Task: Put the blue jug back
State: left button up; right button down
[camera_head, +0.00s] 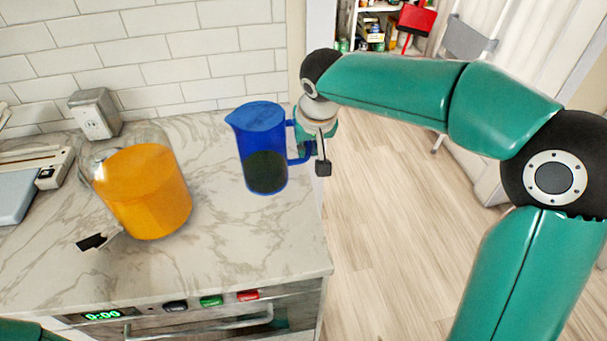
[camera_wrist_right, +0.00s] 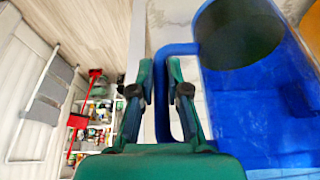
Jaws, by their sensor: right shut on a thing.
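The blue jug (camera_head: 262,130) is see-through, with a dark content low inside. It is upright, over the right part of the marble counter; I cannot tell whether its base touches the counter. My right gripper (camera_head: 310,148) is at the jug's right side, shut on its handle. In the right wrist view the handle (camera_wrist_right: 163,100) passes between the two fingers of the right gripper (camera_wrist_right: 163,75), and the jug (camera_wrist_right: 265,110) fills the right side. My left gripper is out of view.
A clear container of orange liquid (camera_head: 150,195) with a black tap stands left of the jug. A grey socket box (camera_head: 95,113) is at the tiled wall. The marble counter (camera_head: 235,245) is bare in front of the jug. Wooden floor (camera_head: 385,245) lies right of its edge.

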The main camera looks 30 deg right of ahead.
jog(key=shift+f, duration=3.8)
jog(key=c, duration=1.2)
grip_release()
jog(key=shift+f, duration=0.1)
jog(key=shift+o, duration=0.2)
jog(key=v, duration=1.2)
jog(key=shift+s+b, duration=0.15)
jog(key=shift+b, duration=0.15)
